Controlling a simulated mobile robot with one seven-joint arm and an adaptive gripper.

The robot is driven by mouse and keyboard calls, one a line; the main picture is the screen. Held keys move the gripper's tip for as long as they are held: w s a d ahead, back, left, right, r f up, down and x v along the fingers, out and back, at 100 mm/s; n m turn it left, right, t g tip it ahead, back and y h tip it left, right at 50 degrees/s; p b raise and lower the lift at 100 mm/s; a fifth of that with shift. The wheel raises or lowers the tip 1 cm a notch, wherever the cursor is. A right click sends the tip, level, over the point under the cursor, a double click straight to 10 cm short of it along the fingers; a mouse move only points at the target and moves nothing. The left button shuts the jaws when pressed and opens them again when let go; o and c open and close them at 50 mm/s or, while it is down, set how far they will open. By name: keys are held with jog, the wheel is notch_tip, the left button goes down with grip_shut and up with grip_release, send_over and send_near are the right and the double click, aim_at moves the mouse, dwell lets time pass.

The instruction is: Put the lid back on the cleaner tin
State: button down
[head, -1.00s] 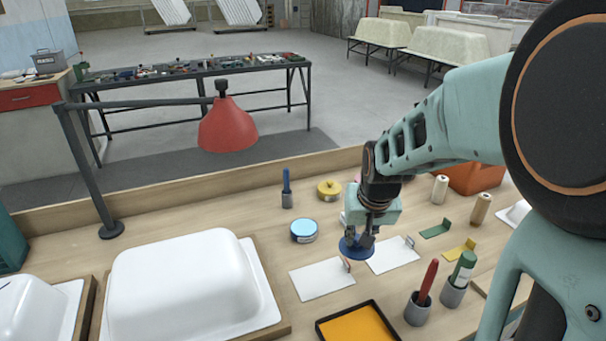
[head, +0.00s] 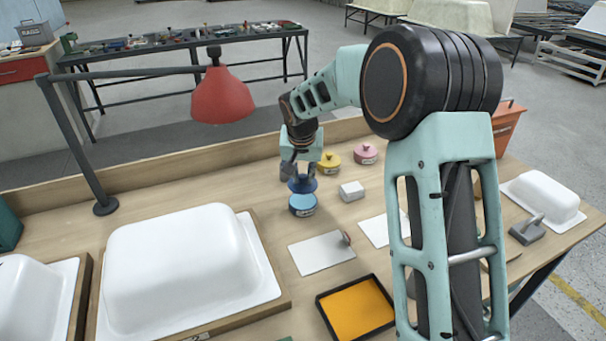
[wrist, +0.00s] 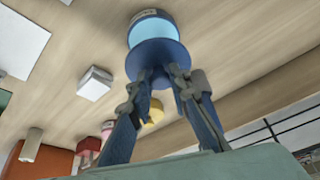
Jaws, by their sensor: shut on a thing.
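The cleaner tin (head: 302,206) is a short light-blue cylinder with a pale label, upright on the bench; it also shows in the wrist view (wrist: 150,25). My gripper (head: 301,172) is shut on the dark-blue lid (head: 303,186), seemingly by its knob. In the wrist view the gripper (wrist: 160,78) points at the tin, with the lid (wrist: 158,58) between fingers and tin. The lid is roughly level over the tin in the head view and hides part of its top. I cannot tell whether lid and tin touch.
A yellow lidded tin (head: 329,163) and a pink lidded tin (head: 366,154) stand behind to the right. A white block (head: 352,191) is close right of the tin. A red lamp (head: 222,97) hangs left. A white tub shell (head: 185,270) fills the left front.

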aim_at(303, 186)
jog(key=shift+f+b, duration=1.65)
jog(key=shift+f, duration=1)
jog(key=shift+f+b, duration=0.15)
jog(key=shift+b, duration=0.4)
dwell(0.6)
jog(key=c, duration=1.7)
grip_release()
jog(key=shift+o, duration=0.2)
jog(key=o, duration=0.4)
